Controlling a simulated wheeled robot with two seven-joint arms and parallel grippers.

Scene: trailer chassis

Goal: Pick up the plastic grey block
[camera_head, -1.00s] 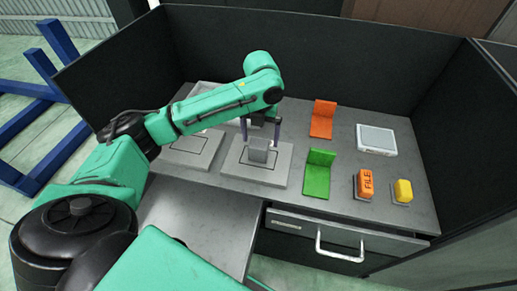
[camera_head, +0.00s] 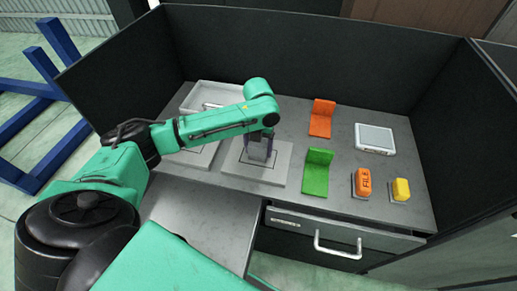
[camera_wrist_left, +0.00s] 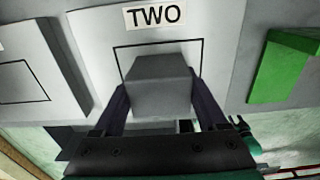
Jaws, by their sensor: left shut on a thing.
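The plastic grey block (camera_head: 258,151) stands on a light grey plate (camera_head: 276,175) with a black square outline, in the middle of the desk. In the left wrist view the same block (camera_wrist_left: 158,84) sits between the two dark fingers, and the plate (camera_wrist_left: 205,45) bears the label "TWO". My left gripper (camera_head: 259,153) points down from above and is shut on the block, one finger on each side. The block appears to be over the outlined square; whether it touches the plate is hard to tell. My right gripper is not in view.
A second outlined plate (camera_head: 190,152) and a grey tray (camera_head: 215,92) lie to the left. Orange (camera_head: 321,118) and green (camera_head: 317,173) bookends, a white box (camera_head: 375,139), an orange item marked FILE (camera_head: 362,182) and a yellow item (camera_head: 401,190) stand right. Dark partitions enclose the desk.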

